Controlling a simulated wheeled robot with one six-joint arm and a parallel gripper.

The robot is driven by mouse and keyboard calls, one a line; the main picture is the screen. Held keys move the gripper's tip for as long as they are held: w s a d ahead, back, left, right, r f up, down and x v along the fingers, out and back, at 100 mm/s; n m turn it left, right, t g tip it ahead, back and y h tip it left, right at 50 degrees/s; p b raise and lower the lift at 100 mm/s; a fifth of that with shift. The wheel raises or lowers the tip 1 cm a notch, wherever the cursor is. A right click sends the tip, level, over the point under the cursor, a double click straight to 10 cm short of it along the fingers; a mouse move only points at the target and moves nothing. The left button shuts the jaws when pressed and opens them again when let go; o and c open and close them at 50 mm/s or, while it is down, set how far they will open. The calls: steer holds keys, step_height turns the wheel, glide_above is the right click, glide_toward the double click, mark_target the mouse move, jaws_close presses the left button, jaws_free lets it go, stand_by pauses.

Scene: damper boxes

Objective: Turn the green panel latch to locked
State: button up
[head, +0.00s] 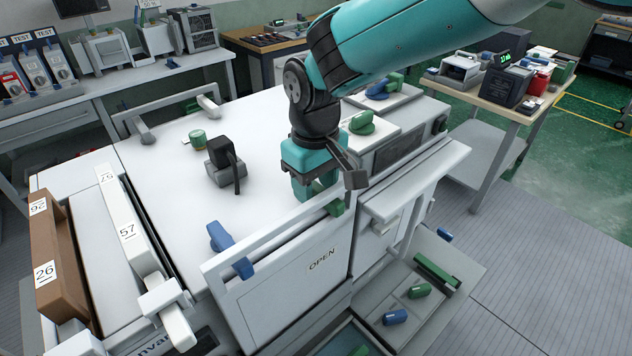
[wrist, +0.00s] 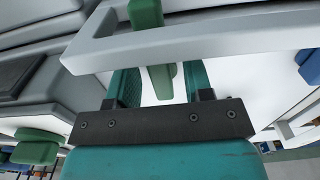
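The green panel latch (head: 337,207) sits at the top right of the white panel (head: 285,300) marked OPEN, partly hidden by my gripper. In the wrist view the green latch (wrist: 160,80) points down between my fingers, with its upper part above the white frame bar. My gripper (head: 318,190) is over the panel's top edge. In the wrist view my gripper (wrist: 161,82) is open, its teal fingers on either side of the latch with a gap on each side. A blue latch (head: 232,250) sits at the panel's left end.
A black-handled block (head: 225,165) and a green knob (head: 198,137) stand on the white top. Another green knob (head: 362,123) is behind my gripper. An open lower tray (head: 455,295) at the right holds green and blue pieces. A white 57 bar (head: 127,230) lies left.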

mark_target(317, 185)
step_height(317, 185, up, 18)
steer(key=b, duration=0.3)
steer(key=shift+f, duration=0.25)
steer(key=shift+d, duration=0.15)
steer(key=s+d+f+m+y+b, duration=0.1)
steer(key=s+d+f+y+b, duration=0.1)
steer(key=s+d+f, duration=0.4)
steer(key=s+d+f+m+y+b, duration=0.1)
steer(key=s+d+f+y, duration=0.1)
steer(key=s+d+f, duration=0.5)
steer(key=s+d, duration=0.6)
steer(key=shift+s+f+b, duration=0.15)
steer(key=shift+s+b, duration=0.05)
steer(key=shift+b, duration=0.2)
